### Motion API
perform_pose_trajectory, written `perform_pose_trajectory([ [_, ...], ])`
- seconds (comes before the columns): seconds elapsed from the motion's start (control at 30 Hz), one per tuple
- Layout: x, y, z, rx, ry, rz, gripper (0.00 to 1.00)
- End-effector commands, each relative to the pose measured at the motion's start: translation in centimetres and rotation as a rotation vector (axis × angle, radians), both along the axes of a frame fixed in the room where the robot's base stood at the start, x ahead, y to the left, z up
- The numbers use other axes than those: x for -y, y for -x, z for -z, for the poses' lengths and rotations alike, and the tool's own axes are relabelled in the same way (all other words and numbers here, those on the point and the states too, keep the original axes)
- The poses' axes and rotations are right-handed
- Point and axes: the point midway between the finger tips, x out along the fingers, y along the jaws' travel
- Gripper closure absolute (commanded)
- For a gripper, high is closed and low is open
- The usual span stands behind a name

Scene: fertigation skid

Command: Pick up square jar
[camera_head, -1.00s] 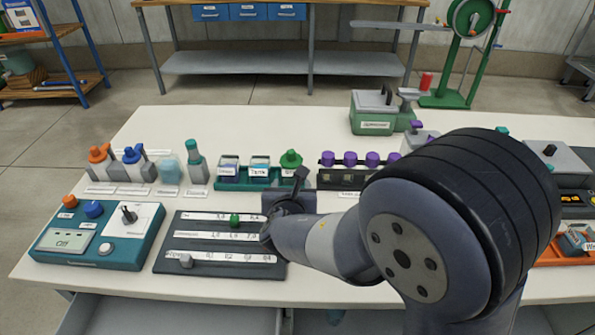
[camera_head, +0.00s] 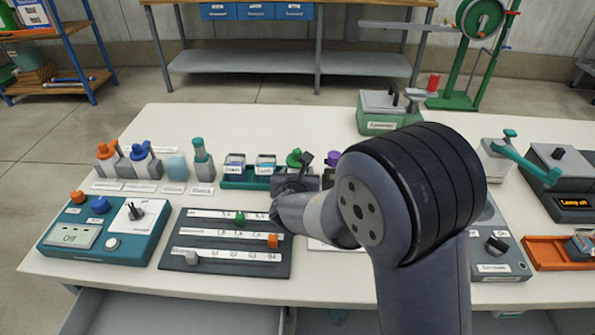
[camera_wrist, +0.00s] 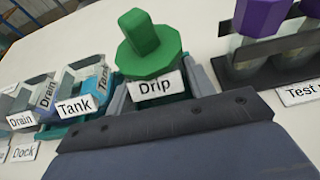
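Two small clear box-shaped jars with bluish contents stand in a teal tray (camera_head: 232,184). The left jar (camera_head: 236,167) and the right jar (camera_head: 265,167) carry white labels. The wrist view shows a jar labelled Tank (camera_wrist: 84,98) and one labelled Drain (camera_wrist: 40,98) at left. I cannot tell which is the task's square jar. My gripper (camera_head: 296,182) is just right of these jars, partly in front of a green-capped item (camera_head: 294,158). That item (camera_wrist: 146,52) is marked Drip and is close ahead in the wrist view.
A pale blue block-like container (camera_head: 177,168), a teal-topped bottle (camera_head: 202,158) and orange and blue bottles stand left. A slider panel (camera_head: 226,262) and teal control box (camera_head: 107,232) lie in front. Purple-capped vials (camera_wrist: 262,18) stand close right. The table's back left is clear.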

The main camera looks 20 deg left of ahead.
Motion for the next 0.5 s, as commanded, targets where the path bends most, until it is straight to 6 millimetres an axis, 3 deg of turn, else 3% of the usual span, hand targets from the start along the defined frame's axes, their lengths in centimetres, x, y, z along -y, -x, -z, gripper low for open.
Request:
perform_pose_trajectory([
  [0.33,0.01,0.03,-0.02,0.0,0.0,0.0,0.78],
  [0.5,-0.01,0.02,-0.06,0.001,0.0,0.0,0.8],
])
